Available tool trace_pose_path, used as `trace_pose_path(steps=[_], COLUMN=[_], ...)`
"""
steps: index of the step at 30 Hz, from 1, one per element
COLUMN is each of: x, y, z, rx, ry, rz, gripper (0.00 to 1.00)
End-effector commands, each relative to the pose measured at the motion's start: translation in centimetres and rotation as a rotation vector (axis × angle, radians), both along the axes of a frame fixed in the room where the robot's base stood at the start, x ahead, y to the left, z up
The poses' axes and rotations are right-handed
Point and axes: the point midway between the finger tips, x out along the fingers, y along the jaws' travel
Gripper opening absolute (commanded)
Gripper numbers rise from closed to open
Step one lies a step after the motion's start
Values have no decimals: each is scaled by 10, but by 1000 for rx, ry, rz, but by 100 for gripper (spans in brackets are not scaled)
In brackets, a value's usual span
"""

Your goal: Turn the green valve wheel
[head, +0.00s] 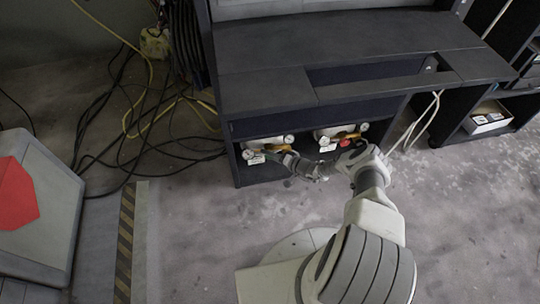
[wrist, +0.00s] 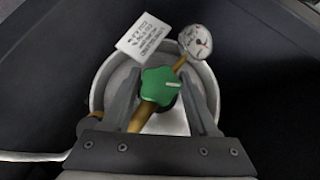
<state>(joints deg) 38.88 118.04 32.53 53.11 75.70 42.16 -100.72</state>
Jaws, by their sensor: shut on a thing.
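The green valve wheel (wrist: 160,87) shows in the middle of the wrist view, on a brass valve in front of a pale round cylinder (wrist: 103,85). A dial gauge (wrist: 195,42) and a white printed tag (wrist: 147,38) sit just beyond it. My gripper (wrist: 159,79) has one finger on each side of the wheel and is shut on it. In the head view my gripper (head: 290,165) reaches into the low shelf at the left valve set (head: 268,147). I cannot make out the green wheel there.
A second valve set with a red wheel (head: 345,143) stands to the right in the same dark cabinet (head: 270,90). The shelf top overhangs both sets. Black and yellow cables (head: 130,125) lie on the floor at the left.

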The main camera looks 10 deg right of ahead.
Motion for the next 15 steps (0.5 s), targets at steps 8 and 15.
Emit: trace_pose_path(steps=[8,15], x=[-1,-5], y=[0,1], z=[-1,-7], rx=[6,62], ry=[3,16], rz=[-1,0], gripper=[4,4])
